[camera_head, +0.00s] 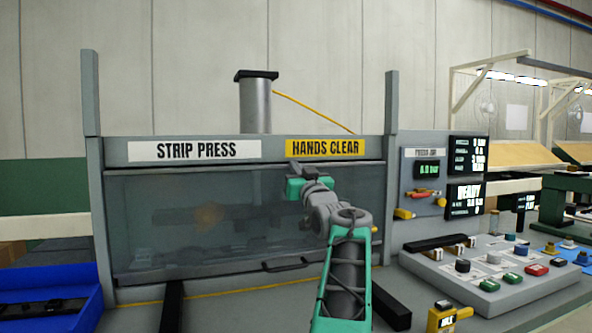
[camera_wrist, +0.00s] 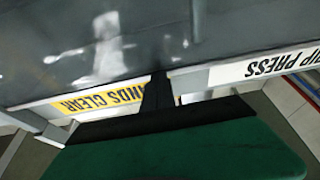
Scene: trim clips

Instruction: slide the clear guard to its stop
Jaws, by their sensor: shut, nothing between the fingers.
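The clear guard (camera_head: 150,240) is a smoky see-through panel in the front of the strip press. It spans from under the label beam down to near the bench, with a dark handle (camera_head: 287,264) at its lower edge. A dark shape and an orange patch show dimly behind it. My gripper (camera_head: 303,180) is in front of the guard's upper right part, below the yellow label and well above the handle. In the wrist view my gripper (camera_wrist: 158,90) is shut and empty, with the guard (camera_wrist: 60,50) beyond it. I cannot tell whether the fingertips touch the panel.
The press's grey posts (camera_head: 391,100) flank the guard. A blue bin (camera_head: 45,290) stands at left. Dark rails (camera_head: 172,305) run out below the guard.

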